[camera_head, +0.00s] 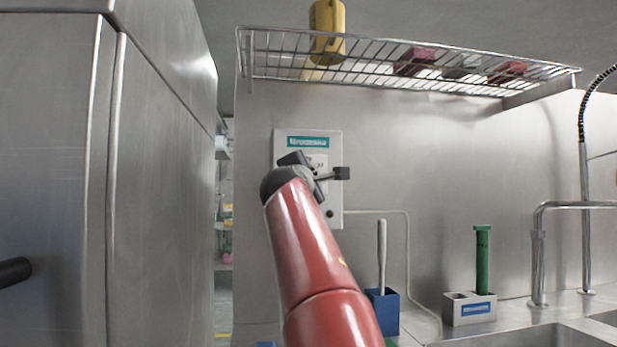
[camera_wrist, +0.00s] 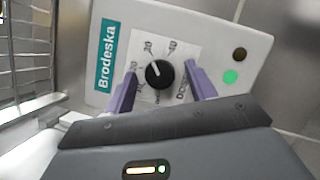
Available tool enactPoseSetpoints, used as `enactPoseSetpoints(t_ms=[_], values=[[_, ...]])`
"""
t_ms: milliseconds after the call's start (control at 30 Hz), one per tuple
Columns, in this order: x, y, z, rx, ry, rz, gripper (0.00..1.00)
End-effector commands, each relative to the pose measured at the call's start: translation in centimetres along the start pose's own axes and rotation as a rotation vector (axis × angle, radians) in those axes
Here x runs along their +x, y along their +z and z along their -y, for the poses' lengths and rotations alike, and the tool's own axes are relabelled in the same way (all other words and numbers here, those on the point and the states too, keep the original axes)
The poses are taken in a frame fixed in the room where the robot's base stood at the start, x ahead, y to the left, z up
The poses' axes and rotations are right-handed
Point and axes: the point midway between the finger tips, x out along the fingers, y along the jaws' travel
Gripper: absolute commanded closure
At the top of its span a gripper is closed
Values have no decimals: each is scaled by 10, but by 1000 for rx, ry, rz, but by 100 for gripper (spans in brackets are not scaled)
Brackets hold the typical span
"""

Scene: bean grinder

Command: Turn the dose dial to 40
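The black dose dial (camera_wrist: 159,74) is on a white label (camera_wrist: 158,48) with printed numbers on the Brodeska panel (camera_wrist: 228,75). A pale mark on the dial points up and to the left, but I cannot tell exactly which number it meets. My gripper (camera_wrist: 161,70) is open, with one purple finger on each side of the dial. Gaps show between the fingers and the dial. In the head view the panel (camera_head: 335,150) is on the steel wall, and my gripper (camera_head: 318,172) is in front of it, hiding the dial.
A green light (camera_wrist: 230,77) and a dark button (camera_wrist: 239,54) are beside the dial. A wire shelf (camera_head: 400,72) with a yellow item (camera_head: 327,30) hangs above. A blue holder (camera_head: 384,310) and a grey box (camera_head: 468,308) stand below. A steel cabinet (camera_head: 160,170) is on the left.

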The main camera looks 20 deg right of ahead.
Motion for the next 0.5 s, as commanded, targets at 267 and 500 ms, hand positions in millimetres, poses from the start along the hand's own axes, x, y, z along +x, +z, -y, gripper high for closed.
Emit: enactPoseSetpoints(t_ms=[267, 500], values=[[-5, 0, 0, 1, 3, -1, 45], [-44, -2, 4, 2, 3, -3, 45]])
